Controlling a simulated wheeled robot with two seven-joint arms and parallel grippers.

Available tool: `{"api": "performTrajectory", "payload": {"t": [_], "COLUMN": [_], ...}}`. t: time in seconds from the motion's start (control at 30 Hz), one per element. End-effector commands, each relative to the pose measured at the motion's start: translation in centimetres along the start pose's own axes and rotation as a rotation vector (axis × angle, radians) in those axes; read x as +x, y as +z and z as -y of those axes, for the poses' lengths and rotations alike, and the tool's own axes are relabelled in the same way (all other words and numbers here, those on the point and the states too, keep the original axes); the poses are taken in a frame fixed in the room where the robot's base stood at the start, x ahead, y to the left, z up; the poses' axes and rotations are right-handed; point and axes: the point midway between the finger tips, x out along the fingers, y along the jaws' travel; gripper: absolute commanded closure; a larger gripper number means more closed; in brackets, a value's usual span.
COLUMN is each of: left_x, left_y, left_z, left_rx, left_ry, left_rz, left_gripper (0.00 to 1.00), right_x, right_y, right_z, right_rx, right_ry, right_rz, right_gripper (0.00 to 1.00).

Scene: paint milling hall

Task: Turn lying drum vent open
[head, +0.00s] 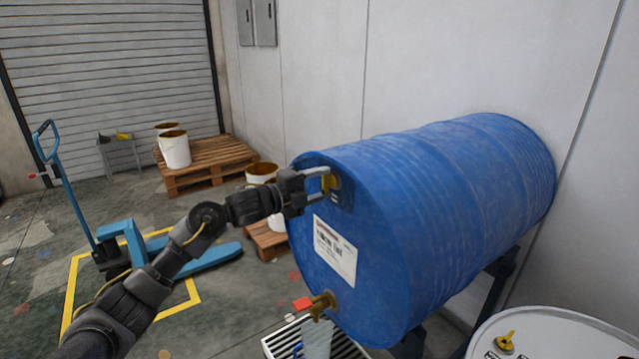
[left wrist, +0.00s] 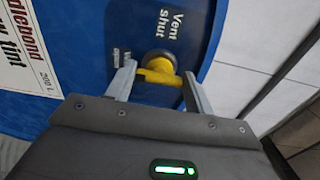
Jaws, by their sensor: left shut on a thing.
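A large blue drum (head: 450,205) lies on its side on a dark stand, its flat end facing left. A yellow vent handle (head: 329,183) sits near the top of that end. My left gripper (head: 321,184) is shut on the handle. A brass tap (head: 322,302) is low on the drum end. My right gripper is not in view.
A slatted grate (head: 275,345) with a grey container (head: 317,338) is below the tap. A white drum top (head: 560,335) with a yellow fitting is at lower right. A blue pallet truck (head: 130,245) and pallets with buckets (head: 175,150) stand at left. The wall is close behind the drum.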

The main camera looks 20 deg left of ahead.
Motion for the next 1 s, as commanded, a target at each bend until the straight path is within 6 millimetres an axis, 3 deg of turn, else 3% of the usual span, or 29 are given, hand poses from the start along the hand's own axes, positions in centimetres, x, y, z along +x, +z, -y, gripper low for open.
{"api": "performTrajectory", "payload": {"t": [0.57, 0.6, 0.73, 1.0], "left_x": [0.01, 0.01, 0.02, 0.02], "left_y": [-0.10, -0.10, -0.08, -0.05], "left_z": [-0.29, -0.29, -0.23, -0.12], "left_rx": [-0.033, -0.033, -0.032, -0.031], "left_ry": [0.005, 0.005, 0.004, 0.002], "left_rz": [-0.003, -0.003, -0.002, -0.001], "left_gripper": [0.70, 0.45, 0.28, 0.25], "right_x": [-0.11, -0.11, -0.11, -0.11], "right_y": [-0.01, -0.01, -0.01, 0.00], "right_z": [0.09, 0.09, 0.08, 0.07], "right_rx": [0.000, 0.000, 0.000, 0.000], "right_ry": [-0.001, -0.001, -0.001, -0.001], "right_rz": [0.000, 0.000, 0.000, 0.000], "right_gripper": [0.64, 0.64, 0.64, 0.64]}}
